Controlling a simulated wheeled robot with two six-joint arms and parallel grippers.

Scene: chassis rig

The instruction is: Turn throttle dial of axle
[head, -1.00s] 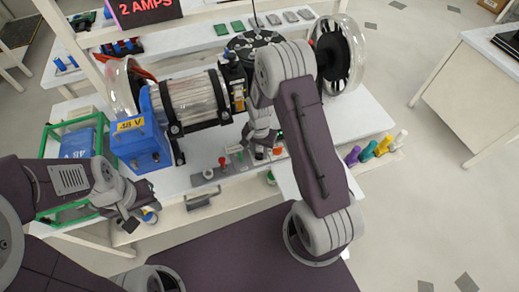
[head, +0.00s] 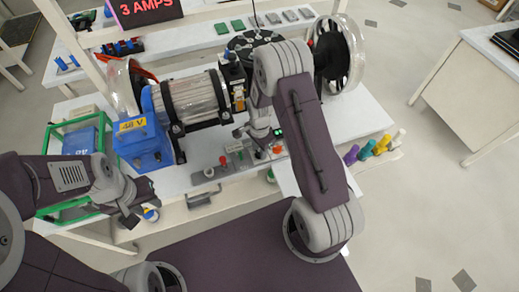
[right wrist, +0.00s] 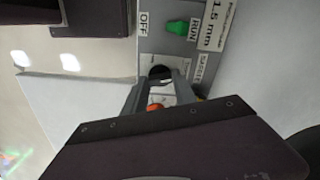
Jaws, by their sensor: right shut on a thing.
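The axle rig stands on the white bench, with a clear-rimmed wheel (head: 338,55) at its right end, a ribbed drum (head: 190,97) and a blue 48 V box (head: 143,140). A small control panel sits in front of it. In the right wrist view my right gripper (right wrist: 160,82) is shut on a dark round dial (right wrist: 160,73), which I take as the throttle dial; the fingers partly hide it. In the head view my right gripper (head: 262,142) is down at the panel. My left gripper (head: 138,208) hangs at the bench's front left; its jaw opening is unclear.
A green switch (right wrist: 177,27) by RUN and OFF labels is beside the dial. An orange knob (head: 277,149) and a red button (head: 223,160) are close by. A sign (head: 145,8) reads 3 AMPS. Coloured bottles (head: 367,149) stand at the right.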

